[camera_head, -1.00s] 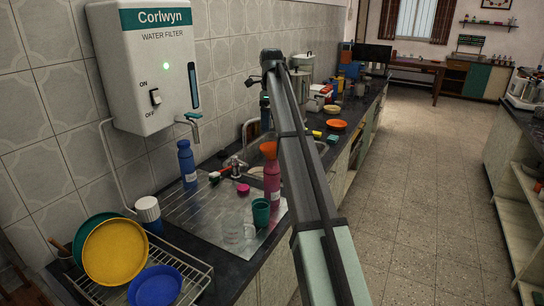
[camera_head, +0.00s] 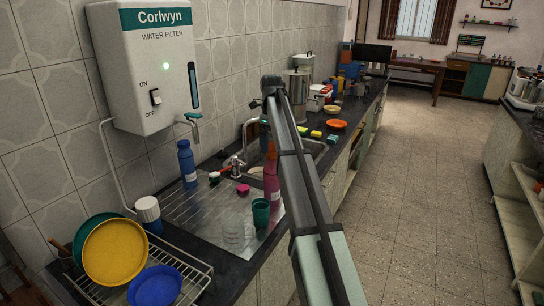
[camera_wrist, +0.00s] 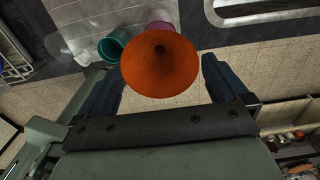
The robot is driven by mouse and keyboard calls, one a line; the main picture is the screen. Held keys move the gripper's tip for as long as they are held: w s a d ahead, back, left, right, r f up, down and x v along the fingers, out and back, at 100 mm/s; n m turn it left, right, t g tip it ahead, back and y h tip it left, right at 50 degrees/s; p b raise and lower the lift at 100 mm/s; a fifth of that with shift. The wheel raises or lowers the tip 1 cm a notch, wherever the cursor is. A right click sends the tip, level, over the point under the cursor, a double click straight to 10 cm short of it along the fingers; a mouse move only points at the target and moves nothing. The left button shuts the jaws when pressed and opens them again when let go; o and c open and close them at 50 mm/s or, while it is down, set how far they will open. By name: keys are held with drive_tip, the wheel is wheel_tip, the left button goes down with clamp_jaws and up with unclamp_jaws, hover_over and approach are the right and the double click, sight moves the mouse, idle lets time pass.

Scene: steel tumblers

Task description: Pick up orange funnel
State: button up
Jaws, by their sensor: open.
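The orange funnel (camera_wrist: 160,62) is seen from above in the wrist view, its wide mouth toward the camera. It sits over the pink bottle (camera_wrist: 158,17), whose edge shows behind it. My gripper (camera_wrist: 156,68) is open, with one dark blue finger on each side of the funnel and gaps between. The fingers do not appear to touch it. In the head view my arm hides most of the funnel (camera_head: 271,151) and part of the pink bottle (camera_head: 271,187), which stands at the sink's front side.
A teal cup (camera_head: 261,213) and a clear beaker (camera_head: 233,233) stand close by on the steel drainboard (camera_head: 205,215). A blue bottle (camera_head: 187,165), pink lid (camera_head: 242,189) and tap (camera_head: 234,166) are to the left. The floor at right is clear.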

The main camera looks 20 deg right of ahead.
sight(272, 154)
drive_tip(key=shift+s+f, duration=0.1)
drive_tip(key=shift+f, duration=2.75)
drive_tip(key=c, duration=0.8)
